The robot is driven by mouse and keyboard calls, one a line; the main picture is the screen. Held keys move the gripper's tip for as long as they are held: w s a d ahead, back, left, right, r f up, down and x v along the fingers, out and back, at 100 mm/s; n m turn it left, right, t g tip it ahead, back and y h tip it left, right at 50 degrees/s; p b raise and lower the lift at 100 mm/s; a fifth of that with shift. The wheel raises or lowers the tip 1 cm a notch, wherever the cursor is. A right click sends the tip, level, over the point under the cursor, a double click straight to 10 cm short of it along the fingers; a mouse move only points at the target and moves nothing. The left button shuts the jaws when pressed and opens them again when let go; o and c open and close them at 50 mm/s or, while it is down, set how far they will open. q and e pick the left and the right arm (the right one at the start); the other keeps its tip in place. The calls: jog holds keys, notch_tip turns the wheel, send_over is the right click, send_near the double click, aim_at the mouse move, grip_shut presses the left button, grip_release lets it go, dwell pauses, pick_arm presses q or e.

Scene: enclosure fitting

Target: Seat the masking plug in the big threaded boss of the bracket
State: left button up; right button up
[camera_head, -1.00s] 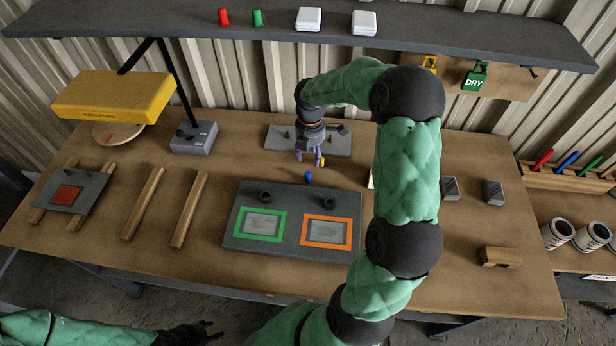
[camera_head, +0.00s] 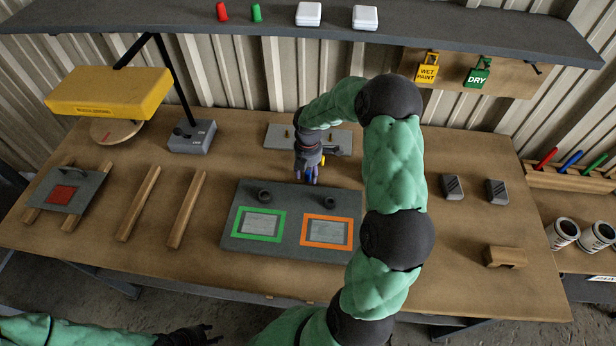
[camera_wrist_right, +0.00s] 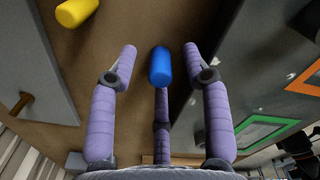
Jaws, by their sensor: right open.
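My right gripper (camera_head: 308,177) is low over the table behind the dark framed plate, with its fingers pointing down. In the right wrist view the right gripper (camera_wrist_right: 160,75) is open, and a blue plug (camera_wrist_right: 160,66) stands between its spread fingertips, with gaps at both sides. A yellow plug (camera_wrist_right: 76,12) lies to the upper left there. A flat grey plate (camera_head: 280,136) with small brass-coloured studs lies at the back, partly behind the right hand; I cannot tell whether it is the bracket. My left gripper (camera_head: 207,335) is at the bottom edge, too dark to read.
A dark plate (camera_head: 238,246) with green and orange frames carries two black rings (camera_head: 265,196). Wooden rails (camera_head: 188,208) lie left of it. Red (camera_head: 222,12) and green (camera_head: 256,13) plugs and white boxes (camera_head: 308,14) stand on the shelf.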

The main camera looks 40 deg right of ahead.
jog(key=shift+c, duration=0.3)
grip_shut()
jog(key=shift+r, duration=0.15)
jog(key=shift+r, duration=0.6)
jog(key=s+a+r+p, duration=0.3)
jog(key=s+a+r, duration=0.7)
jog(key=r, duration=0.1)
jog(key=shift+r, duration=0.3)
